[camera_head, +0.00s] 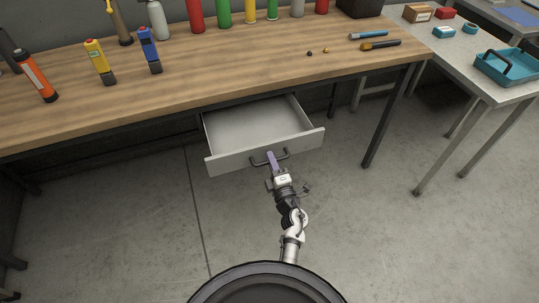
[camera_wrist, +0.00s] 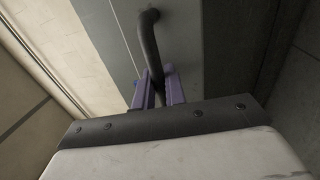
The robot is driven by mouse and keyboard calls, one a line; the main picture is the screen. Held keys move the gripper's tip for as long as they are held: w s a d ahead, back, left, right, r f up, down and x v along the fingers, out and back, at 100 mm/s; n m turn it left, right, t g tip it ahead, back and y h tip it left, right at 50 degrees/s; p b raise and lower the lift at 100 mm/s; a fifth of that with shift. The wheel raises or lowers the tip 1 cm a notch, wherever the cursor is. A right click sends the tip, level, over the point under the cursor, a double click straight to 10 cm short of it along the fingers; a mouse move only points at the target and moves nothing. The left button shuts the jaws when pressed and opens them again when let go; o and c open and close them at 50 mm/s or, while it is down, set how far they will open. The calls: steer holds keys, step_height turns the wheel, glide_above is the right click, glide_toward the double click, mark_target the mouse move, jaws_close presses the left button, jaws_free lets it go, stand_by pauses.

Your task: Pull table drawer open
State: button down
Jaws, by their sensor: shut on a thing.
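The table drawer (camera_head: 222,163) is pulled well out from under the wooden table (camera_head: 200,92), and its light inside shows no contents. A dark bar handle (camera_head: 286,153) is fixed to its grey front. The fingertips' contact with the bar is partly hidden.
Flashlights, bottles and small tools, such as an orange flashlight (camera_head: 37,80), stand or lie on the tabletop. A table leg (camera_head: 385,125) is right of the drawer. A grey side table (camera_head: 470,70) holds a blue tray (camera_head: 490,72). The floor (camera_head: 400,240) in front is clear.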

steer(key=shift+s+d, duration=0.2)
steer(key=shift+s, duration=0.3)
steer(key=c, duration=1.8)
jaws_free()
steer(key=shift+s+f, duration=0.1)
steer(key=shift+s, duration=0.05)
